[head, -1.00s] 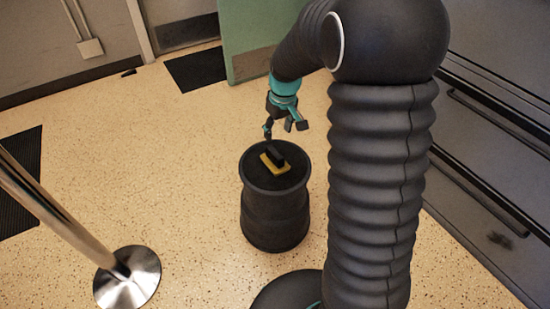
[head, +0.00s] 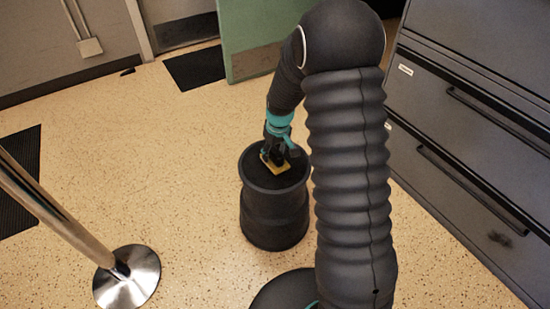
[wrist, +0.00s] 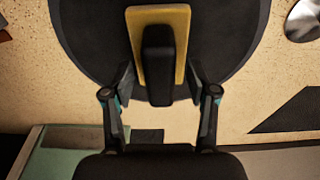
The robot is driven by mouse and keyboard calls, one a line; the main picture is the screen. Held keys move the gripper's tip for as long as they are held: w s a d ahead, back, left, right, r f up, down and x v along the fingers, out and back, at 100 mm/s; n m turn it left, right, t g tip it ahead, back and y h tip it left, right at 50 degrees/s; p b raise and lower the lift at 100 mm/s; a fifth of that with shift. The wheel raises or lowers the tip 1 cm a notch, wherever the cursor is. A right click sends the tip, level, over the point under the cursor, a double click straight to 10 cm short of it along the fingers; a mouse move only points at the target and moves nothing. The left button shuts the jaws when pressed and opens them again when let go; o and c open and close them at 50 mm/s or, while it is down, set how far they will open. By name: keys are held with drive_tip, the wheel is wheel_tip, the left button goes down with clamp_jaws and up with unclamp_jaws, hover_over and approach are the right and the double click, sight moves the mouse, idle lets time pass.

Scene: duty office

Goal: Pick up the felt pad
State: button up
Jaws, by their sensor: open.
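The felt pad (head: 265,160) is a yellow block with a dark raised grip on top, lying on the round top of a black drum (head: 273,215). In the wrist view its yellow body (wrist: 180,22) and dark grip (wrist: 158,60) show at the top centre, on the drum's dark top (wrist: 85,35). My gripper (head: 279,158) is over the pad and hides much of it in the head view. In the wrist view my gripper (wrist: 158,85) is open, with one finger on each side of the dark grip's near end and gaps between.
A metal post (head: 60,215) with a round steel base (head: 128,278) stands at the left. Grey drawers (head: 460,150) are at the right and a green door panel (head: 250,40) at the back. Speckled floor around the drum is clear.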

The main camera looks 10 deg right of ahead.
drive_tip(key=shift+f, duration=0.1)
clamp_jaws()
idle(0.3)
